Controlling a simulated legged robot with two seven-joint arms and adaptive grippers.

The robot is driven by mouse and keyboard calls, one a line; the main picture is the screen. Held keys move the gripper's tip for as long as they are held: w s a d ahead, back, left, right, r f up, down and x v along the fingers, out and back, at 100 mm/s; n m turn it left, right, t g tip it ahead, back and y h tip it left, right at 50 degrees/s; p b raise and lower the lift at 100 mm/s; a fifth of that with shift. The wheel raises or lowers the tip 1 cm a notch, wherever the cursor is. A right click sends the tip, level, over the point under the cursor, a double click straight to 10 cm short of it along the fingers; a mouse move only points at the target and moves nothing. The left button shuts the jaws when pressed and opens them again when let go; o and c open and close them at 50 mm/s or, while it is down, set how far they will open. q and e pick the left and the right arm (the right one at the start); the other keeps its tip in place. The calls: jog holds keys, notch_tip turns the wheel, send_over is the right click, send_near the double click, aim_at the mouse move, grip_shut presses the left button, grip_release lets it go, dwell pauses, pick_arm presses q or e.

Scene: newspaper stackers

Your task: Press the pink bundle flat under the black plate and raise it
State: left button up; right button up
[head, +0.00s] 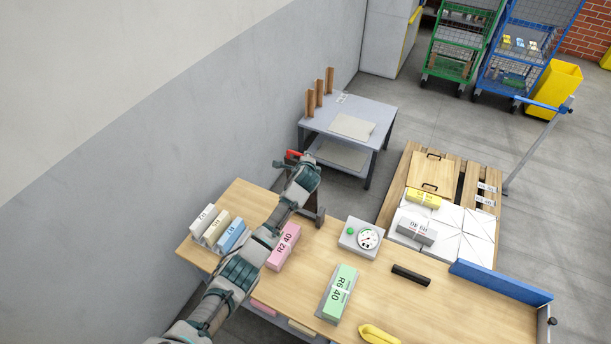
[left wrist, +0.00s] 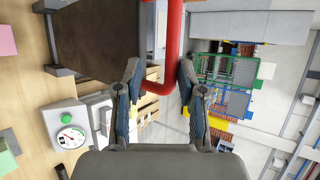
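The pink bundle (head: 283,248), labelled R2 40, lies on the wooden table, partly behind my left arm. A pink piece (left wrist: 6,40) shows at the left edge of the left wrist view. A dark flat panel (left wrist: 98,40), apparently the black plate, fills the upper left of that view; in the head view my arm mostly hides the press. A bent red handle (head: 292,155) is at my left gripper (head: 300,165). In the left wrist view the red handle (left wrist: 175,40) runs between the fingers of my left gripper (left wrist: 160,70), which are apart with gaps showing beside it.
Several wrapped bundles (head: 218,229) stand at the table's left end. A green bundle (head: 338,293), a dial scale (head: 361,238), a black bar (head: 411,275) and a yellow item (head: 378,334) are on the table. A grey side table (head: 375,112) and a pallet (head: 410,165) stand beyond.

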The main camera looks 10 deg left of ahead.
pick_arm(q)
jog(key=s, duration=0.6)
jog(key=shift+s+d, duration=0.35)
jog(key=shift+d, duration=0.05)
jog(key=shift+r, duration=0.15)
jog(key=s+d+r+p, duration=0.2)
jog(key=s+r, duration=0.3)
jog(key=r, duration=0.3)
jog(key=s+d+r+p, duration=0.2)
jog(key=s+r, duration=0.3)
jog(key=r, duration=0.3)
jog(key=shift+s+d+r+p, duration=0.15)
jog(key=shift+d+r+p, duration=0.15)
jog(key=shift+p, duration=0.35)
dwell(0.4)
dwell(0.5)
